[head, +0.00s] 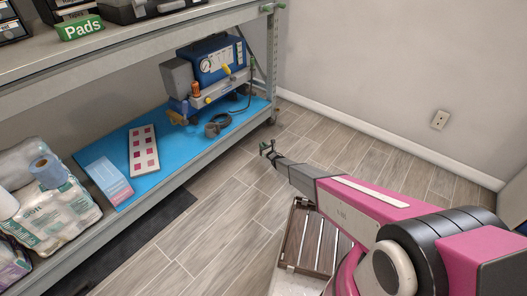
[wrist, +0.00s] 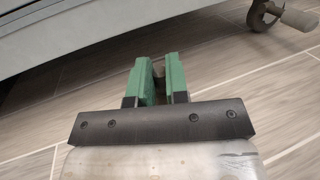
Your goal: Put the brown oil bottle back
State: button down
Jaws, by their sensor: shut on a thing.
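My gripper (head: 267,150) is out over the floor, to the right of the rack and apart from it. In the wrist view its two green fingers (wrist: 158,80) stand a little apart, shut on a small brownish thing (wrist: 158,68), which looks like the brown oil bottle. Most of it is hidden between the fingers, and its label and cap cannot be made out. No other brown bottle shows clearly on the shelves in the head view.
The rack's lower shelf has a blue mat (head: 168,133) with a blue machine (head: 214,62), a dark strap (head: 218,124) and cards (head: 143,150). Wrapped paper packs (head: 45,205) stand at left. Tiled floor (head: 215,215) is open.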

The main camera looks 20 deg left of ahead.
jog(key=shift+w+f, duration=0.3)
jog(key=shift+w, duration=0.2)
jog(key=shift+d+f, duration=0.1)
jog(key=shift+f, duration=1.85)
jog(key=shift+f, duration=0.2)
jog(key=c, duration=1.1)
grip_release()
jog(key=shift+r, duration=0.1)
